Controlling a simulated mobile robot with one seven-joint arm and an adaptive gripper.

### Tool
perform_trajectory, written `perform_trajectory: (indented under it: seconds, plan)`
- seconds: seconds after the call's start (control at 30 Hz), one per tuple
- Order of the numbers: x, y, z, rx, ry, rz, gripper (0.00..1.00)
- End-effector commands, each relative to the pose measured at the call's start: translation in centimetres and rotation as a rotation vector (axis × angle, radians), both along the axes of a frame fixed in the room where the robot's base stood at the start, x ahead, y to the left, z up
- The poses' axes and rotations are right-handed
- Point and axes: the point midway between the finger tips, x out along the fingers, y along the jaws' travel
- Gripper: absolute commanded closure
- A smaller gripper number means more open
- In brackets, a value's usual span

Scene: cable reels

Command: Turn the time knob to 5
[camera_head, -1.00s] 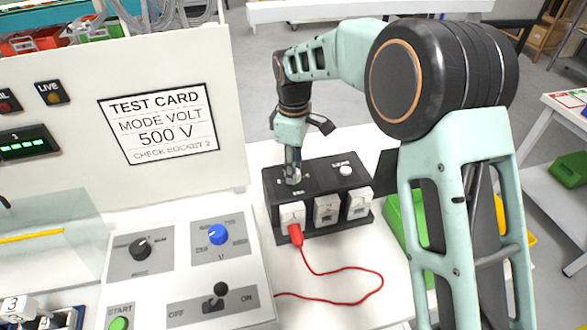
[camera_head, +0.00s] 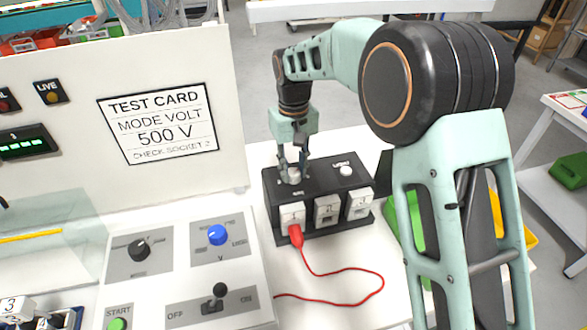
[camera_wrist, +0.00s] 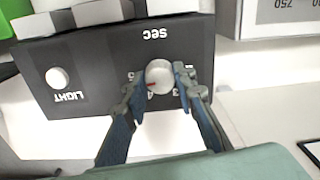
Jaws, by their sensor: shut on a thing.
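The time knob is a round white knob (camera_wrist: 160,76) on top of the black box (camera_head: 318,178), beside the upside-down letters SEC in the wrist view. A small red mark on it points to the lower left in that view, toward small digits partly hidden by my fingers. What looks like a 5 is at its left and a 3 at its lower right. My gripper (camera_wrist: 158,80) is shut on the knob, one finger on each side. In the head view the knob shows between the fingertips of my gripper (camera_head: 294,172).
A second white knob (camera_head: 346,171), marked LIGHT, stands on the same box. A red plug (camera_head: 296,235) sits in the leftmost front socket, its cable lying on the table. A panel with a blue knob (camera_head: 217,235) and a lever (camera_head: 217,296) is to the left.

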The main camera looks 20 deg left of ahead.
Motion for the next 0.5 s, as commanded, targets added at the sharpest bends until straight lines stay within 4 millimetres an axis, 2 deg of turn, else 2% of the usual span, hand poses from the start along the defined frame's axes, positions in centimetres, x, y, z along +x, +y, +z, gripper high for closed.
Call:
perform_trajectory:
  seconds: [0.2, 0.5]
  plan:
    - [0.08, 0.04, 0.13, 0.002, -0.003, -0.102, 0.99]
    - [0.09, 0.03, 0.14, 0.002, -0.002, -0.158, 0.99]
